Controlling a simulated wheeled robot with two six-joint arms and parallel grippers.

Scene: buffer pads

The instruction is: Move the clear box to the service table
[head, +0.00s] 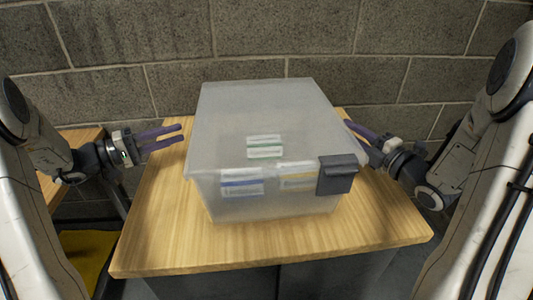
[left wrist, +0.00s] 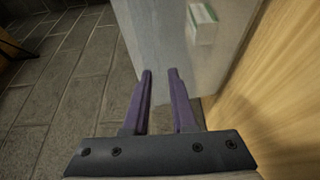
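The clear box (head: 262,135) is a frosted tub with a lid and a dark latch (head: 338,174). It sits on a light wood table (head: 160,235) in front of me. Packs with white, green, blue and yellow labels show through its wall. My left gripper (head: 182,133) is left of the box, fingers parted, with a gap between its tips and the box. In the left wrist view the box (left wrist: 160,50) is ahead of the two purple fingers. My right gripper (head: 358,133) is close at the box's right side; its finger opening and any contact are unclear.
Another wood surface (head: 78,140) shows at the far left, partly hidden by my left arm. A yellow item (head: 88,255) lies below it. A grey block wall (head: 300,40) stands behind. Bare tabletop lies in front of the box.

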